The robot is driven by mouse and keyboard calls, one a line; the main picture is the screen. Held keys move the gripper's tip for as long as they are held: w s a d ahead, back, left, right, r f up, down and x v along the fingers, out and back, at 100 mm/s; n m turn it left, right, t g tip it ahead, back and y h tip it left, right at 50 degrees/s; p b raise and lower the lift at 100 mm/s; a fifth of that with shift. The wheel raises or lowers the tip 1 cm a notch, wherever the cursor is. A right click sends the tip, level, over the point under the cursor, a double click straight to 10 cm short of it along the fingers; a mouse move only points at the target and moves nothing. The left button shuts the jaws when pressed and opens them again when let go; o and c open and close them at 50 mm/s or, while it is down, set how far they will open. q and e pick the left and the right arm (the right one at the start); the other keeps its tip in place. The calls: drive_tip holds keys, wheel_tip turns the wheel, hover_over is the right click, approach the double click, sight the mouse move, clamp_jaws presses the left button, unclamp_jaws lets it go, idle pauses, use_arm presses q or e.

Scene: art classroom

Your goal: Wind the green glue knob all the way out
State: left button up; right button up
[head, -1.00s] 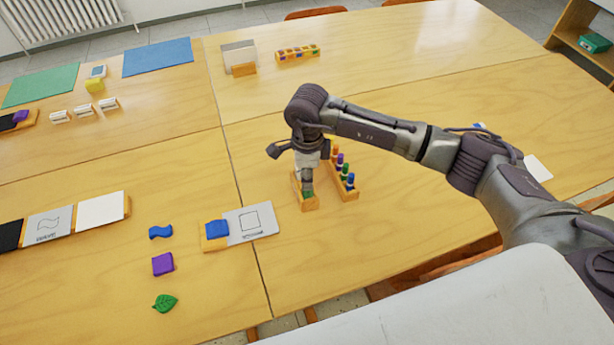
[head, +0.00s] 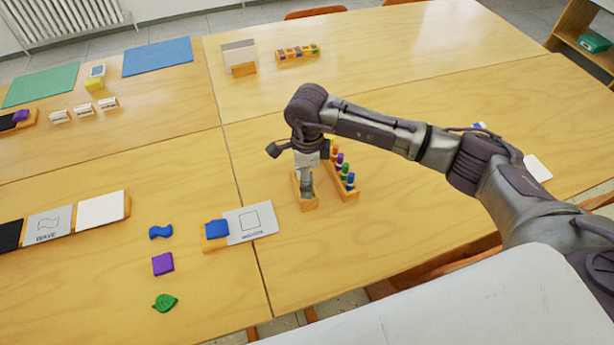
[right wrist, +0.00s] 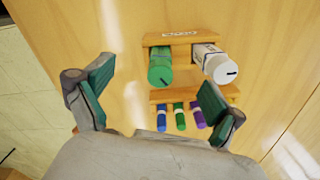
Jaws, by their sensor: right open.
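The green glue stick (right wrist: 160,65) lies in a wooden holder (right wrist: 180,38) in the right wrist view, its round green knob end facing the camera with a short dark mark on it. A white glue stick (right wrist: 213,63) with a similar mark sits to its right in the same holder. My right gripper (right wrist: 156,90) is open, its fingers wide apart on either side of the green knob's line and not touching it. In the head view my right gripper (head: 306,186) hangs over the small wooden holder (head: 310,204) and hides the glue sticks. My left gripper is out of view.
A wooden rack (head: 350,192) with several coloured markers stands close to the right of the holder; it also shows in the right wrist view (right wrist: 160,96). The table in front is clear.

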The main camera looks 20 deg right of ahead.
idle(0.4)
drive_tip(key=shift+f+n+b, duration=0.1)
drive_tip(key=shift+n+b, duration=2.1)
drive_tip(key=shift+n, duration=0.4)
drive_tip(key=shift+n+b, duration=2.25)
drive_tip(key=shift+n, duration=0.85)
drive_tip(key=shift+a+b, duration=0.4)
drive_tip(key=shift+a, duration=0.5)
clamp_jaws()
